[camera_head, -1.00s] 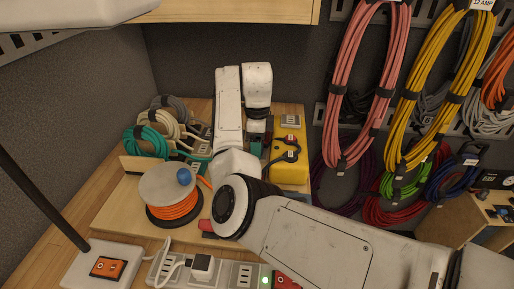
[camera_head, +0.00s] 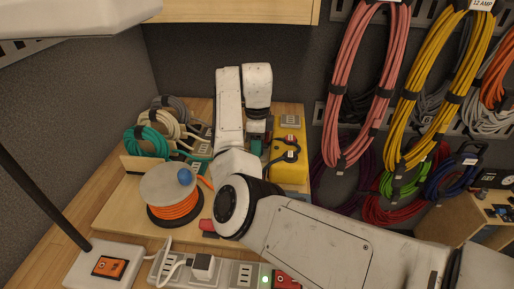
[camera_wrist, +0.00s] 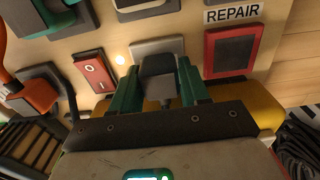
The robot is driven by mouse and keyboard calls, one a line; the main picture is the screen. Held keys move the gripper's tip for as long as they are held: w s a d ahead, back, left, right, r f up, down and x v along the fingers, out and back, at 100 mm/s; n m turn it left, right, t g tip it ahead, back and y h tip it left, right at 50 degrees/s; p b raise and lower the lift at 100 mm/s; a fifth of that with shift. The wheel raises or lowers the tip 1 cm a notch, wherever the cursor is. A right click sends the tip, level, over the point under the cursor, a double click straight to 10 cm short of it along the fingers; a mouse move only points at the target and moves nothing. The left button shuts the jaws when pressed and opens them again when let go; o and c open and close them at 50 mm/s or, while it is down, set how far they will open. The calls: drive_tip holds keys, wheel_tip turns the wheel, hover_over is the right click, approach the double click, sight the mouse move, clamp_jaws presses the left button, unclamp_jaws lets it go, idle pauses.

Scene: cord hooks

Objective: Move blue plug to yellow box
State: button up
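The yellow box (camera_head: 290,170) stands on the wooden bench at the back right, with black fittings on top; a yellow surface (camera_wrist: 262,112) also shows behind my gripper in the wrist view. My gripper (camera_wrist: 157,78) points at a board of switches and sockets. Its two green fingers stand apart, one on each side of a dark grey-black block (camera_wrist: 158,84) in front of a grey socket plate (camera_wrist: 158,48). Whether the fingers press on the block is not clear. No clearly blue plug shows. In the head view my gripper (camera_head: 256,144) is small, beside the yellow box's left side.
An orange cord reel (camera_head: 175,208) with a blue knob stands left of my arm. Coiled cords (camera_head: 148,141) sit behind it. A power strip (camera_head: 225,270) lies in front. Red switches (camera_wrist: 94,71) and a red-framed plate (camera_wrist: 231,50) flank the grey socket plate. Cords hang at right.

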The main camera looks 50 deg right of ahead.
clamp_jaws()
drive_tip(key=shift+r, duration=0.15)
drive_tip(key=shift+r+p, duration=2.75)
drive_tip(key=shift+r, duration=0.1)
